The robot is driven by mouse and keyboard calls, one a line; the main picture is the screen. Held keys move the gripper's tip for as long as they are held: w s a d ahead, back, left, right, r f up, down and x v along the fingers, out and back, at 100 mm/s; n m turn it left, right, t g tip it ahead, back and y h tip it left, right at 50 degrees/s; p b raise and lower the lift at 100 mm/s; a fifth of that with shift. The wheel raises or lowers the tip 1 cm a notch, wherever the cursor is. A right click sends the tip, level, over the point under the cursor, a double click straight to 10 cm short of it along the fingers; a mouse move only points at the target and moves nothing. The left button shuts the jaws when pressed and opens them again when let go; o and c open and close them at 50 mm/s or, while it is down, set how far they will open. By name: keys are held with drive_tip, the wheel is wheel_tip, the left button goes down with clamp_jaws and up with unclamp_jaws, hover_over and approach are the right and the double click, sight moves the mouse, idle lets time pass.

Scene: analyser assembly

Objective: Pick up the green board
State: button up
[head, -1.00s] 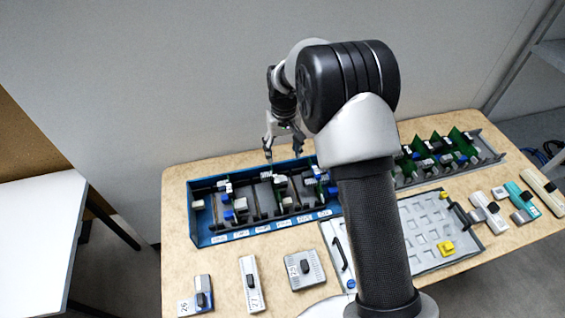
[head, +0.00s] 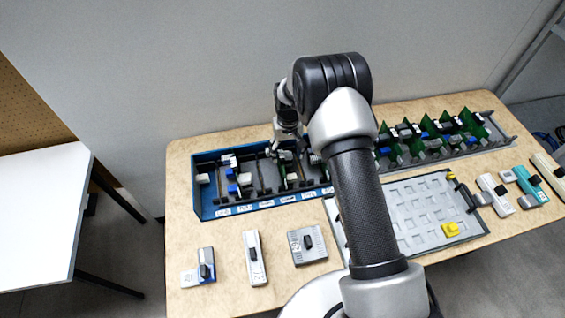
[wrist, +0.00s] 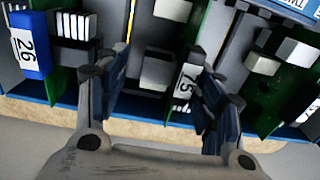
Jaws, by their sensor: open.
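My gripper (head: 287,150) is low over the right half of the blue tray (head: 262,206) in the head view, partly hidden by my arm. In the wrist view my gripper (wrist: 160,85) is open, its two fingers apart above the tray's slots. A green board with a white label 75 (wrist: 188,80) stands upright between the fingers, close to the right one. Another green board (wrist: 63,84), beside a blue block labelled 26 (wrist: 29,50), is left of the fingers. A further green board (wrist: 289,100) is at the right. I cannot tell whether a finger touches a board.
A grey rack (head: 505,140) with several green boards stands at the back right. A pale panel (head: 425,205) with a yellow block (head: 450,229) lies in front of it. Several small modules lie along the table's front. A wall is behind the table.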

wheel_tip(320, 180, down, 5)
drive_tip(key=shift+s+a+f+b, duration=0.1)
drive_tip(key=shift+s+a+b, duration=0.05)
drive_tip(key=shift+b, duration=0.35)
drive_tip(key=c, duration=1.1)
drive_tip(key=shift+r, duration=0.2)
drive_tip(key=shift+c, duration=0.2)
wheel_tip(320, 180, up, 20)
drive_tip(key=p, duration=0.3)
drive_tip(key=o, duration=0.5)
drive_tip(key=c, duration=0.5)
drive_tip(key=shift+o, duration=0.2)
drive_tip(key=b, duration=0.3)
hover_over(286, 156)
wheel_tip(286, 156, down, 6)
drive_tip(key=shift+f, duration=0.2)
idle(2.6)
